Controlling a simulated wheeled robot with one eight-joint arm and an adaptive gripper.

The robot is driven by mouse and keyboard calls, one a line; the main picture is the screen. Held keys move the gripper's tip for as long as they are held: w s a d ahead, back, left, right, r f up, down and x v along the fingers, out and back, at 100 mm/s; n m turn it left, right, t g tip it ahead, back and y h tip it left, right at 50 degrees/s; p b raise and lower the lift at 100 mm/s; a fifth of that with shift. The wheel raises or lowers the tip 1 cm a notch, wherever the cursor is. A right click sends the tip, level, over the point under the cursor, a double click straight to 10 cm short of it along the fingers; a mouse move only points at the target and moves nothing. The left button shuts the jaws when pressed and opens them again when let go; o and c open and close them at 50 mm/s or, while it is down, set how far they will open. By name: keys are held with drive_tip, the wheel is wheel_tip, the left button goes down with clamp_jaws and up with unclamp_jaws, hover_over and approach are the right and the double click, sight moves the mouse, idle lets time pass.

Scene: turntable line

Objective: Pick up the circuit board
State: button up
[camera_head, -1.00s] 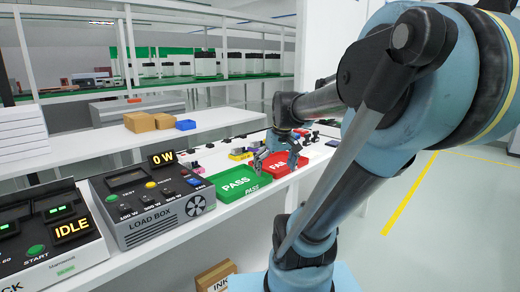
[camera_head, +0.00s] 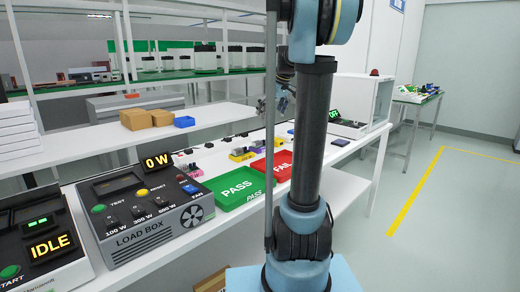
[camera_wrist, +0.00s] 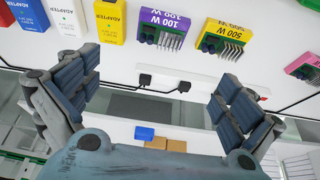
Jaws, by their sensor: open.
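I cannot pick out the circuit board for certain in either view. My gripper (camera_head: 278,102) is raised above the bench, partly hidden behind my arm in the head view. In the wrist view my gripper (camera_wrist: 155,75) is open, with its fingers wide apart and nothing between them. Beyond the fingers are a purple 100 W module (camera_wrist: 164,26) and a yellow 500 W module (camera_wrist: 228,35), both with green parts and metal fins. A pink module (camera_wrist: 304,67) is at the right edge.
A green PASS tray (camera_head: 238,188) and a red FAIL tray (camera_head: 282,165) lie on the bench beside the load box (camera_head: 140,215). White and yellow adapter boxes (camera_wrist: 109,20) stand near the modules. A far table (camera_head: 418,97) holds small green and white items. Open floor is at right.

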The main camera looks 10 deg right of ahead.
approach(261, 142)
drive_tip(key=x, duration=0.3)
drive_tip(key=w+x, duration=0.1)
drive_tip(key=x, duration=0.1)
drive_tip(key=shift+w+d+f, duration=0.1)
drive_tip(key=shift+w+d, duration=0.05)
drive_tip(key=shift+d, duration=0.15)
drive_tip(key=shift+a+x, duration=0.1)
drive_tip(key=shift+x, duration=1.25)
drive_tip(key=shift+a+x, duration=0.15)
drive_tip(key=shift+x, duration=1.25)
drive_tip(key=c, duration=1.1)
